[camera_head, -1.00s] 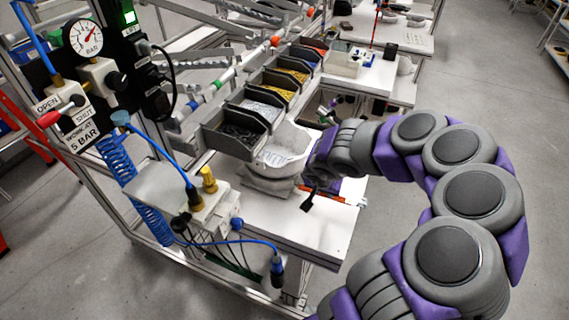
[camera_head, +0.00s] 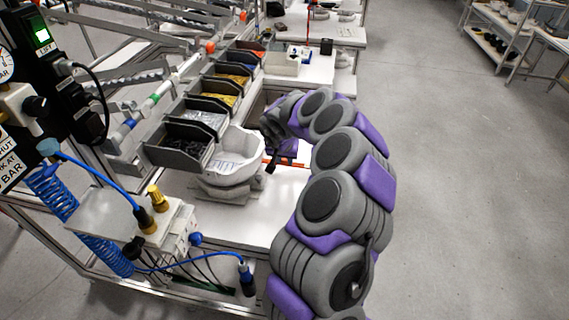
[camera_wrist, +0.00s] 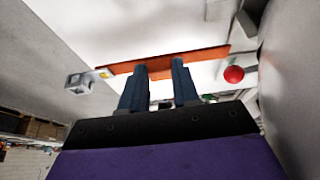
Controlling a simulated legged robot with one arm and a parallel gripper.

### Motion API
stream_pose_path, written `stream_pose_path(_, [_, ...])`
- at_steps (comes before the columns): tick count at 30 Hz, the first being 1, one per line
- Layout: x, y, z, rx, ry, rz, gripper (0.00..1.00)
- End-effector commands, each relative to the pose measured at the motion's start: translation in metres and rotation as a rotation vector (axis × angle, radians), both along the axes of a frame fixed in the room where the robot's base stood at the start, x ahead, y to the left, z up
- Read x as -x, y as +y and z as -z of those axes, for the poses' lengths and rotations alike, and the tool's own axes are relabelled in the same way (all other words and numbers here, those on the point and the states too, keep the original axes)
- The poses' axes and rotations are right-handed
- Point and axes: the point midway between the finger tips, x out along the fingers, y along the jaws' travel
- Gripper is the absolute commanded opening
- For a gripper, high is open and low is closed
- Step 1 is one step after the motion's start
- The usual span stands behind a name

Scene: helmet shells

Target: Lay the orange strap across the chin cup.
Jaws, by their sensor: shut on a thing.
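In the wrist view my gripper (camera_wrist: 160,75) has its two dark blue fingers closed on the orange strap (camera_wrist: 205,54). The strap runs crosswise past the fingertips, tilted up to the right. A metal buckle-like piece (camera_wrist: 80,82) is at its left end. In the head view the strap (camera_head: 299,164) shows as a thin orange line just right of the white helmet shell (camera_head: 238,160). My arm hides most of the gripper there. The shell sits open side up on a grey support (camera_head: 228,190). I cannot make out the chin cup as a separate part.
Grey bins (camera_head: 180,147) line the back left of the white bench top (camera_head: 235,220). The bench front right of the shell is bare. A red ball (camera_wrist: 233,74) shows in the wrist view.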

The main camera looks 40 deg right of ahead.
Motion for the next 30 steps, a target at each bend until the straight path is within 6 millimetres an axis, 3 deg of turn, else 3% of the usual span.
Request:
stream_pose_path(10, [-0.013,-0.011,0.001,0.001,-0.002,0.001,0.0])
stream_pose_path(18, [-0.012,-0.011,0.038,0.001,0.001,-0.002,0.0])
stream_pose_path(27, [-0.013,-0.011,0.036,0.0,-0.001,-0.001,0.0])
stream_pose_path(28, [-0.013,-0.011,0.036,0.0,-0.001,-0.001,0.32])
stream_pose_path(30, [-0.013,-0.011,0.037,0.0,-0.002,-0.001,0.38])
